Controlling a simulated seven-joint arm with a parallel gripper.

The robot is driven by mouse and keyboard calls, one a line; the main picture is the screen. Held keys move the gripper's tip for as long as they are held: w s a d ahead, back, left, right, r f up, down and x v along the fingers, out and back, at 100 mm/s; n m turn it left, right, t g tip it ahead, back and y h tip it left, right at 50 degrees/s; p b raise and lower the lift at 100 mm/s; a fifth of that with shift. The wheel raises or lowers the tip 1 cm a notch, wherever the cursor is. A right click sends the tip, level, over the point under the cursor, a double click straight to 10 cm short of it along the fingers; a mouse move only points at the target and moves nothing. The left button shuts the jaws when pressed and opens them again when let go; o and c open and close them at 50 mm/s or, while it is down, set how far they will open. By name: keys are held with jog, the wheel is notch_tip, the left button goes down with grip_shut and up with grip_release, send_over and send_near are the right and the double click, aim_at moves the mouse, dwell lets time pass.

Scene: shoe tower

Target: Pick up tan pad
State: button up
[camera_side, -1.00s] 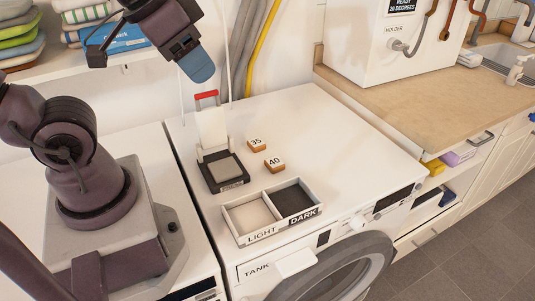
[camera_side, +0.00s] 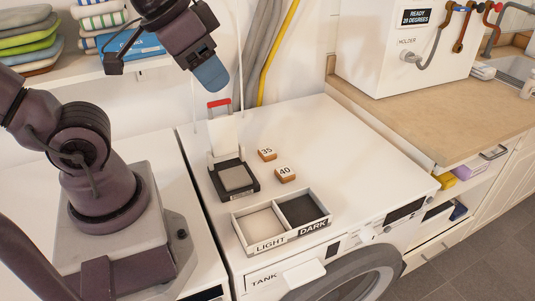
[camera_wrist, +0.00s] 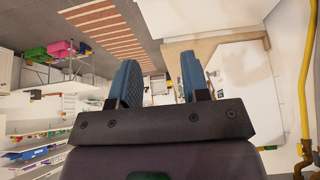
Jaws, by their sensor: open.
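A square greyish-tan pad (camera_side: 236,178) lies flat in the black base of a small press (camera_side: 214,182) with a raised white plate and a red handle, on the white machine top. It is the only loose-looking pad I can make out, and its colour is closer to grey than tan. My gripper (camera_side: 211,76) hangs above and behind the press, well clear of it, with blue fingers pointing down. In the wrist view, the two blue fingers of my gripper (camera_wrist: 160,78) are apart with nothing between them. The pad is not visible in the wrist view.
A divided tray (camera_side: 283,243) marked LIGHT and DARK sits at the machine's front edge. Small blocks marked 35 (camera_side: 267,154) and 40 (camera_side: 285,174) lie right of the press. Hoses (camera_side: 276,52) run up the wall behind. The machine top's right side is clear.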

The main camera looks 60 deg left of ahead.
jog(key=o, duration=0.6)
jog(key=n+g, duration=0.6)
jog(key=n, duration=1.3)
send_over(267, 151)
notch_tip(267, 151, down, 22)
notch_tip(267, 151, down, 13)
